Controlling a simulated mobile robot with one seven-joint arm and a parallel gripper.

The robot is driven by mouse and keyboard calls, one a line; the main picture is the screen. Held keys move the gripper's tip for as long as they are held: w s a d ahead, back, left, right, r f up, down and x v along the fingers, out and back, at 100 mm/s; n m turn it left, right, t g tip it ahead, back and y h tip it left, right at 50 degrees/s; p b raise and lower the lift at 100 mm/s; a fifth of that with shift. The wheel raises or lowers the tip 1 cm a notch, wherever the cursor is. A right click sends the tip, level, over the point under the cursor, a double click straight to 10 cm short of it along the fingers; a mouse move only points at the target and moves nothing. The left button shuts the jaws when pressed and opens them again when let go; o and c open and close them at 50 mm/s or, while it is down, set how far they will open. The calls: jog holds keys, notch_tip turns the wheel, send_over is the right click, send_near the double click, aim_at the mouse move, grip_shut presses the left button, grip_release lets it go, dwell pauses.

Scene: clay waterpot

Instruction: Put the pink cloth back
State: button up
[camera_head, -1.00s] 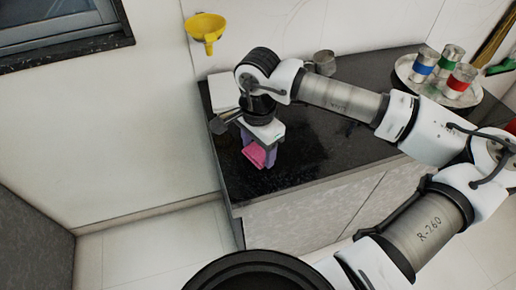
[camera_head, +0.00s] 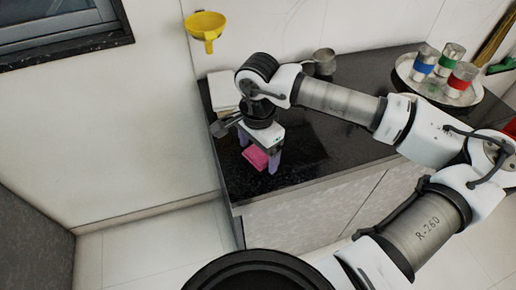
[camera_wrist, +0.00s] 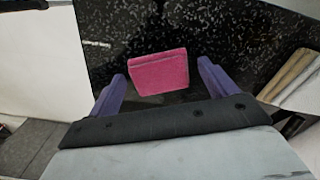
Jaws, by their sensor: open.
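The pink cloth (camera_head: 255,157) is a folded pad on the dark speckled counter, near its left front corner. In the wrist view the cloth (camera_wrist: 158,72) lies ahead of and between my two purple fingers, with a gap on each side. My gripper (camera_head: 259,160) is open and points down above the cloth; the fingers also show in the wrist view (camera_wrist: 160,82). The cloth is not gripped. Whether the fingertips touch the counter cannot be told.
A pale stack (camera_head: 222,90), perhaps folded cloths or paper, lies at the counter's back left. A metal cup (camera_head: 325,62) stands by the wall. A round tray (camera_head: 403,72) with banded cans is at the right. A yellow funnel (camera_head: 205,27) is on the wall. The counter's middle is clear.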

aim_at(258, 154)
notch_tip(258, 154, up, 12)
jog(key=shift+r+b, duration=0.15)
jog(key=shift+b, duration=0.3)
